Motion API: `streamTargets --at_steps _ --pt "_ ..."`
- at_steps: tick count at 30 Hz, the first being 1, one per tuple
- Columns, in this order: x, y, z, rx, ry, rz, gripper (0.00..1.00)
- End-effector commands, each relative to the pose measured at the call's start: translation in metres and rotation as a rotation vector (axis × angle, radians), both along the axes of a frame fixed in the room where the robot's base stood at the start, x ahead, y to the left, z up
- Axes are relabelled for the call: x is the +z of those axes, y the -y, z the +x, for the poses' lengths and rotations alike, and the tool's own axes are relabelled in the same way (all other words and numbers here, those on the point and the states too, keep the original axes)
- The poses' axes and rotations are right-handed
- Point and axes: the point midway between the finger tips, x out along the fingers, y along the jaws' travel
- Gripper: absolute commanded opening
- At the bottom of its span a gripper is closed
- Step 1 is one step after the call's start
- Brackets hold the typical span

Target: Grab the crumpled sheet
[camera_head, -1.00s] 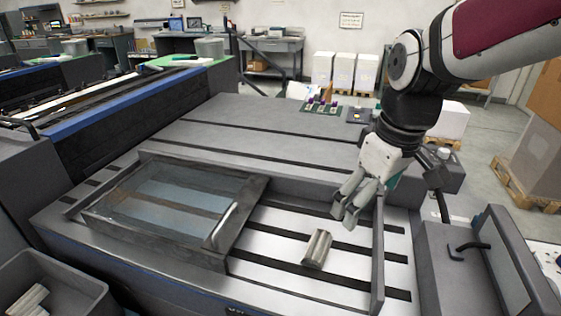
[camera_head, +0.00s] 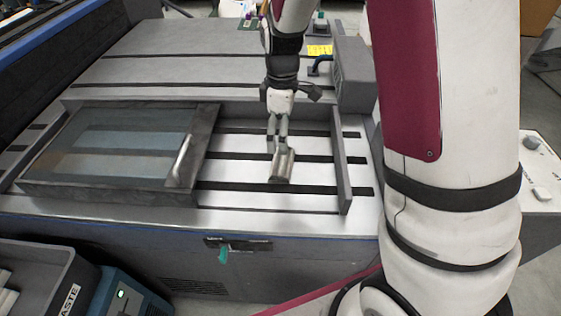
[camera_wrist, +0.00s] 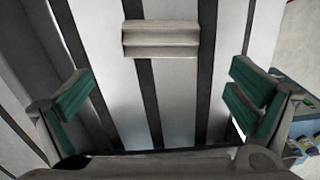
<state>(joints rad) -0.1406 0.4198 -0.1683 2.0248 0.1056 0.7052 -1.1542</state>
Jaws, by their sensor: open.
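The crumpled sheet (camera_head: 282,167) is a small grey-beige folded piece lying on the white, black-striped bed of the machine. In the wrist view the sheet (camera_wrist: 160,39) lies crosswise at the top middle, ahead of the fingers. My gripper (camera_head: 277,146) is just behind the sheet in the head view, pointing down at it. In the wrist view my gripper (camera_wrist: 165,98) is open, with green finger pads wide apart on both sides and nothing between them. Whether the fingertips touch the sheet is unclear.
A hinged glass-panelled cover (camera_head: 120,150) with a handle lies left of the sheet. A raised rail (camera_head: 341,165) bounds the bed on the right. A grey waste bin (camera_head: 40,268) stands at the lower left. The bed around the sheet is clear.

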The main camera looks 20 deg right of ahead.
Motion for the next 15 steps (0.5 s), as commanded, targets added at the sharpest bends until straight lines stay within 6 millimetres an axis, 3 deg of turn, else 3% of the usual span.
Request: streamTargets --at_steps 6,15 --pt "-0.036 0.0 0.0 -0.002 -0.002 0.0 1.0" --pt "-0.059 0.0 -0.002 -0.002 -0.004 0.0 1.0"
